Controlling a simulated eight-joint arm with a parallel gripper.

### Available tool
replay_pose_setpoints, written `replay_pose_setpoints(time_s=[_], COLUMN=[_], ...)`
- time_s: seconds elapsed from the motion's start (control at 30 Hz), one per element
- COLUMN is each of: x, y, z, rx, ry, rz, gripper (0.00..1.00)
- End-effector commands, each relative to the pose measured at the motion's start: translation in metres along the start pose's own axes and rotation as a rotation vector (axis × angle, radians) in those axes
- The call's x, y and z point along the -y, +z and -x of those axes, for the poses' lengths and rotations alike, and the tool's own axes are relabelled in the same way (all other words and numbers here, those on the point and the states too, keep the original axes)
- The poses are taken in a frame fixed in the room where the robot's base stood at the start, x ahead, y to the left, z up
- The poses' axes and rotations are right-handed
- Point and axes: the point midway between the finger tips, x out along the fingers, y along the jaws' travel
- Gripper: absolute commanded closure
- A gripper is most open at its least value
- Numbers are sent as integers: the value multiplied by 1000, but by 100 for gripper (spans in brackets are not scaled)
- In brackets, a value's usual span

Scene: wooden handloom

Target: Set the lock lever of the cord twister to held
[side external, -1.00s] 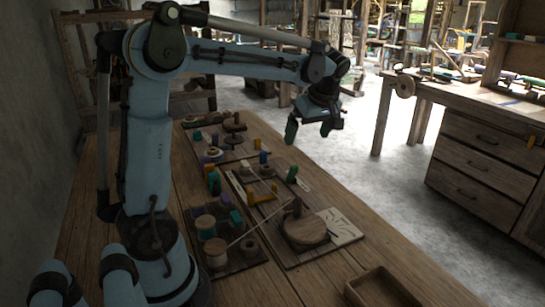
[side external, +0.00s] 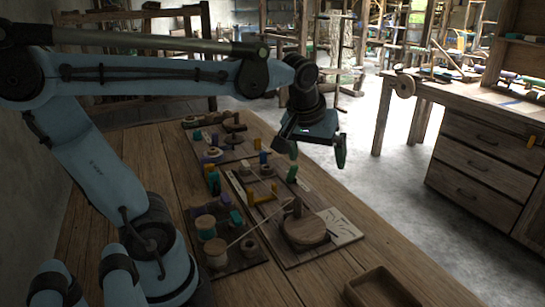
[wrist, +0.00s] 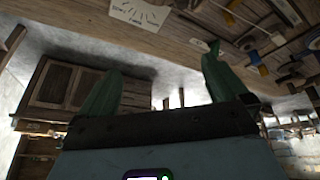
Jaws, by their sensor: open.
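The cord twister seems to be the long board (side external: 262,228) on the table, with a round wooden disc (side external: 305,232), an upright peg and a yellow bracket (side external: 262,195). A pale cord runs by it. I cannot make out for sure which part is the lock lever or how it is set. My gripper (side external: 317,160) is open and empty, its green fingers apart, in the air above and beyond the board near the table's far right edge. In the wrist view my gripper (wrist: 162,60) shows both fingers with nothing between them.
A second board with spools (side external: 215,250) lies to the left. Several coloured pegs stand behind. A pale patterned card (side external: 340,228) lies right of the disc, and an empty wooden tray (side external: 380,288) at the front. A drawer bench (side external: 480,165) stands apart on the right.

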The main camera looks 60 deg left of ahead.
Motion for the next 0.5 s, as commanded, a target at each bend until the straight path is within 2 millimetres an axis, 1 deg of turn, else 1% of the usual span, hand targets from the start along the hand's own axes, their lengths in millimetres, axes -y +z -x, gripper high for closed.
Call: replay_pose_setpoints(time_s=[0.03, 0.1, 0.2, 0.33, 0.4, 0.5], x=[-2, -6, -10, -13, -14, -15], y=[17, 36, 59, 80, 87, 92], z=[-2, -6, -12, -19, -21, -22], rx=[-15, -43, -88, -140, -160, -173], ry=[44, 104, 173, 232, 249, 262], rz=[-87, -211, -365, -505, -552, -585], gripper=[0, 0, 0, 0, 0, 0])
